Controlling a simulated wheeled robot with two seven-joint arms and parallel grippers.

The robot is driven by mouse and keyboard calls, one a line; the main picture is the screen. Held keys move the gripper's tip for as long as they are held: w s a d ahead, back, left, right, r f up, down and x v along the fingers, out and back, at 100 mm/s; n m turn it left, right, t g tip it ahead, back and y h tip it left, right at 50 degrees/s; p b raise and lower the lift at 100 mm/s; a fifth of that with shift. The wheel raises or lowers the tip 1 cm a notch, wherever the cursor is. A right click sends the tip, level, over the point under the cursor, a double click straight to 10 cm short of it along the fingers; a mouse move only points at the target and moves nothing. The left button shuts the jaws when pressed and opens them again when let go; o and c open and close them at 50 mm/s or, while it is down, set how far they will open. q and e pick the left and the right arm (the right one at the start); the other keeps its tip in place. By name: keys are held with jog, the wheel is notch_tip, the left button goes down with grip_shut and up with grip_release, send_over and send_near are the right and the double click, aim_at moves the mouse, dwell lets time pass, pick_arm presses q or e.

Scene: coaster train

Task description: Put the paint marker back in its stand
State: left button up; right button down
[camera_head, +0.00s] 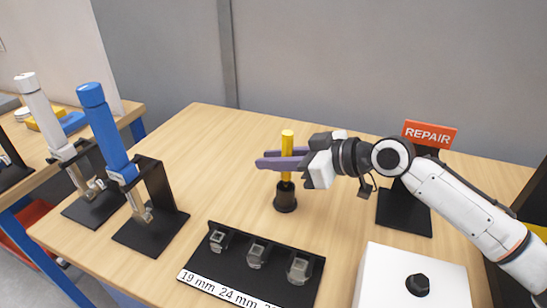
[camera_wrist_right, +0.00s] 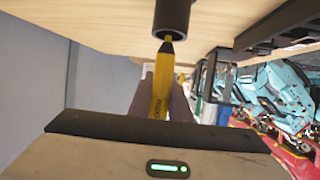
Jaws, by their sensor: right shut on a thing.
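The yellow paint marker (camera_head: 287,138) is upright in the head view, gripped partway along its length by my right gripper (camera_head: 283,160). The dark fingers are shut on it. The small black stand (camera_head: 286,201) is on the wooden table directly below. In the right wrist view the marker (camera_wrist_right: 160,95) has its dark tip at the mouth of the stand's round cup (camera_wrist_right: 173,15). I cannot tell how far, if at all, the tip is inside the cup. My left gripper is not in view.
A black socket rack (camera_head: 226,262) and a white box with a black knob (camera_head: 418,284) are in front. A blue-handled tool (camera_head: 108,130) stands at left. A red REPAIR sign (camera_head: 429,134) is behind my right arm. The table's back left is clear.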

jog(key=shift+f+b, duration=1.45)
jog(key=shift+f, duration=0.65)
jog(key=c, duration=1.6)
grip_release()
jog(key=shift+o, duration=0.2)
